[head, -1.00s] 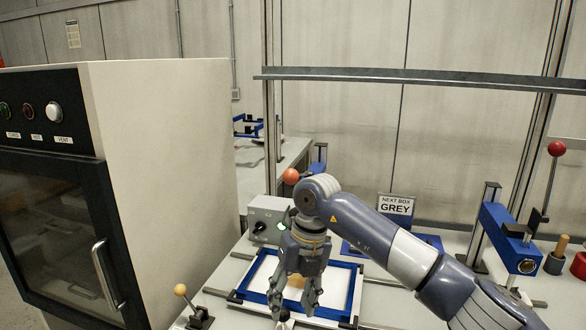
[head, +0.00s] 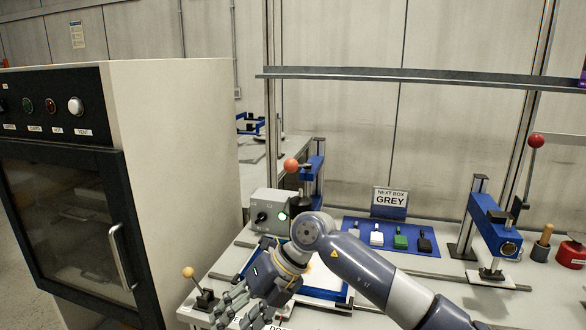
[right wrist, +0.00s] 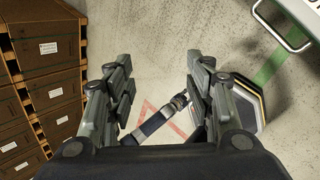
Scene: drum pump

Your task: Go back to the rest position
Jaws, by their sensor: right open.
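My right arm comes in from the right in the head view. Its gripper (head: 238,308) hangs low at the front of the bench, left of the blue-framed tray (head: 338,295), and points down and left. In the right wrist view the gripper (right wrist: 158,72) is open with nothing between its fingers, and floor shows beyond them. The arm and hand hide much of the tray. My left gripper is in neither view.
A cabinet with a glass door (head: 75,215) stands at the left, close to the hand. A ball-topped lever (head: 203,290) is beside the gripper. Behind are a grey control box (head: 268,212), a blue mat (head: 350,222) with several small items and a blue press (head: 495,225).

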